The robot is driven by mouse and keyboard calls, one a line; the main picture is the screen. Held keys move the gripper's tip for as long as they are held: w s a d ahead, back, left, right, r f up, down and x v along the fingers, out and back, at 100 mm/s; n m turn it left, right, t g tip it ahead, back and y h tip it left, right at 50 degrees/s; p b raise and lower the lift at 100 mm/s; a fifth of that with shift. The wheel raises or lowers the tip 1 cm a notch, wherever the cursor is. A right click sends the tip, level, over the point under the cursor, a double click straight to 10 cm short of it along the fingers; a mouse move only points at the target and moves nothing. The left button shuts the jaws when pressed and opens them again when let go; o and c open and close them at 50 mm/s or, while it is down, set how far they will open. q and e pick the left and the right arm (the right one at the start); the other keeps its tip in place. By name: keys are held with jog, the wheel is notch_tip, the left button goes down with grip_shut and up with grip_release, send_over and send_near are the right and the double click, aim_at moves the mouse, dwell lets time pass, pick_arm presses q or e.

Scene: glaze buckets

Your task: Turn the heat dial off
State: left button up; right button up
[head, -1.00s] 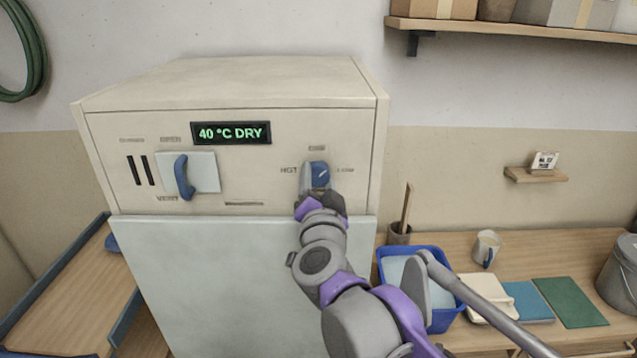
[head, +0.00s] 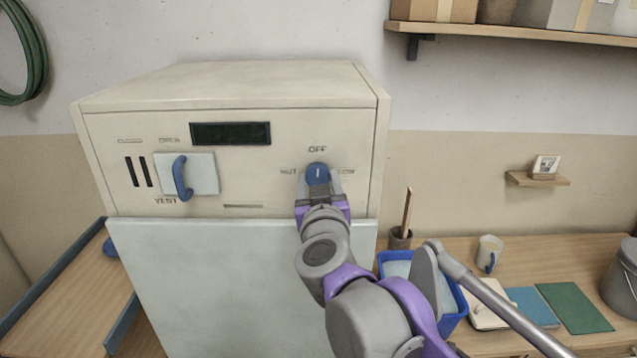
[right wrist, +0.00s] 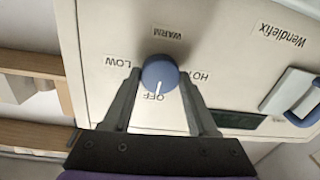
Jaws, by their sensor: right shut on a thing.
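The heat dial is a round blue knob (head: 318,173) with a white pointer line, on the front panel of the cream cabinet (head: 240,72). In the head view its line stands upright toward the word OFF above it. In the right wrist view the knob (right wrist: 160,73) also has its line toward OFF. My right gripper (head: 320,184) is shut on the knob, with one finger on each side in the wrist view (right wrist: 160,88). The display (head: 230,133) is dark. My left gripper is not in view.
A blue vent handle (head: 181,178) sits left on the same panel. To the right, a blue tub (head: 453,318), a mug (head: 489,253), coloured tiles (head: 574,308) and a grey bucket (head: 625,285) stand on the wooden bench. A shelf (head: 520,33) hangs above.

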jog(key=shift+n, duration=0.3)
dwell(0.4)
jog(key=o, duration=1.4)
jog(key=shift+s, duration=0.1)
jog(key=s, duration=1)
jog(key=shift+s+d+b, duration=0.3)
jog(key=shift+d, duration=0.05)
